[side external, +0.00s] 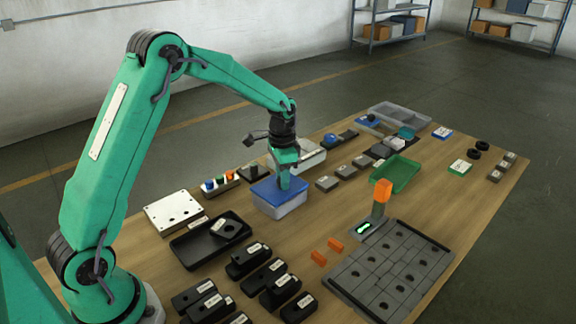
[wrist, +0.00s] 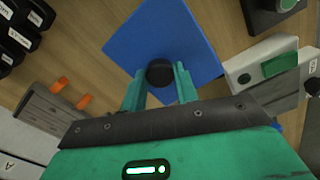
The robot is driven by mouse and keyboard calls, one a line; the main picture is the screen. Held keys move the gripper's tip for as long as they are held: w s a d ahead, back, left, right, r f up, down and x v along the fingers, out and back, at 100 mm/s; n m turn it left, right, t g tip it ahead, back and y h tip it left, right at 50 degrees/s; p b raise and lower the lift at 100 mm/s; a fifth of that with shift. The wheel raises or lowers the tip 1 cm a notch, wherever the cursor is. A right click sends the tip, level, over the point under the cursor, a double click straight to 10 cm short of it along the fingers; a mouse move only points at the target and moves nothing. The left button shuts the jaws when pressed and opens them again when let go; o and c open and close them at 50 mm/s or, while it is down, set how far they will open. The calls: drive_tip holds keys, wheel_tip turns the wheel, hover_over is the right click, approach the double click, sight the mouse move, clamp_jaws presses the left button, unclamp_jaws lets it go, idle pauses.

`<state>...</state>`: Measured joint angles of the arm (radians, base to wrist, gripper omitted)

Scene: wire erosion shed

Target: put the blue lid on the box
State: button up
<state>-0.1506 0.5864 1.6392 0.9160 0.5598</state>
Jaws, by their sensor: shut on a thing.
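The blue lid (side external: 267,191) lies level at the top of a pale translucent box (side external: 279,209) near the middle of the table. My gripper (side external: 286,184) points down over the lid. In the wrist view my gripper (wrist: 159,74) is shut on the round black knob at the middle of the blue lid (wrist: 165,30). The lid looks turned in that view and hides the box below it. I cannot tell whether the lid rests fully on the rim or sits slightly above it.
A black tray (side external: 188,247) and a white plate with holes (side external: 160,210) lie left of the box. A green tray (side external: 404,174) lies to the right. Black blocks (side external: 250,260) fill the front.

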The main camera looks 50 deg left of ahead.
idle(0.8)
drive_tip(key=o, duration=1.6)
drive_tip(key=shift+c, duration=0.2)
drive_tip(key=shift+r, duration=0.15)
drive_tip(key=shift+r, duration=3.3)
drive_tip(key=shift+c, duration=0.5)
clamp_jaws()
drive_tip(key=shift+f, duration=2.65)
